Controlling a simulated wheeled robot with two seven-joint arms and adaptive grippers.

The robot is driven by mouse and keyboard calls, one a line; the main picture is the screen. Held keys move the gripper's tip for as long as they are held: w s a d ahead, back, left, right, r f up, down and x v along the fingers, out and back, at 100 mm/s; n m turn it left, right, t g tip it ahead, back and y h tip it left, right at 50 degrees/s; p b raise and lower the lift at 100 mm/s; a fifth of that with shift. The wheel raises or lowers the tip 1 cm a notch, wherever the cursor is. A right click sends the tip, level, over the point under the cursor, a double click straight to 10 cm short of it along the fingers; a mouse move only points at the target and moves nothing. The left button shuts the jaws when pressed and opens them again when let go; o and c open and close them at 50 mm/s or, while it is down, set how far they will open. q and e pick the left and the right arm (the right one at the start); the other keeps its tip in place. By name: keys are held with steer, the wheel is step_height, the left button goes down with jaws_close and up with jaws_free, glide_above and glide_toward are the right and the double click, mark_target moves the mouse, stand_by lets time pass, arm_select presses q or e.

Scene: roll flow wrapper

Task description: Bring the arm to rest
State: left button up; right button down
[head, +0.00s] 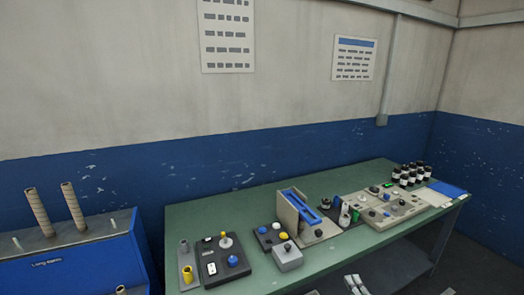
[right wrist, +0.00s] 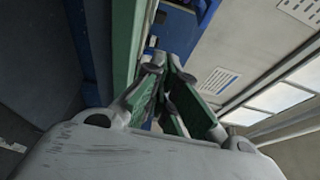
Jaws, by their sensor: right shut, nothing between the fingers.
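My right gripper (head: 355,283) shows only in part at the bottom edge of the head view, in front of the green table (head: 235,215). Most of my right arm is out of the head view. My left gripper is not in sight.
On the table stand control boxes with knobs (head: 222,258), a grey holder with a blue strip (head: 303,215) and several dark bottles (head: 411,173). A blue cabinet with rolls (head: 75,265) is at the left. The table's front edge lies near my right gripper.

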steer(key=s+d+f+n+g, duration=0.3)
steer(key=s+f+n, duration=0.1)
steer(key=f+n, duration=0.5)
steer(key=s+d+f+n+g, duration=0.3)
steer(key=f+n, duration=0.4)
steer(key=f, duration=0.5)
steer(key=s+d+f+n+g+h, duration=0.1)
steer(key=s+d+f+n+g, duration=0.15)
steer(key=s+f, duration=0.55)
steer(key=s+d+f+n+g+h, duration=0.1)
steer(key=s+d+f+g, duration=0.2)
steer(key=s+f, duration=0.45)
steer(key=s+a+f+n+g, duration=0.1)
steer(key=s+a+f+g, duration=0.15)
steer(key=s+f, duration=0.55)
steer(key=s+a+f+g, duration=0.1)
steer(key=s+a+f, duration=0.25)
steer(key=s, duration=0.75)
steer(key=s+a+f+g, duration=0.2)
steer(key=s+a, duration=1)
steer(key=shift+s+f+m+y, duration=0.25)
steer(key=shift+f+m+y, duration=0.15)
steer(key=shift+m, duration=0.05)
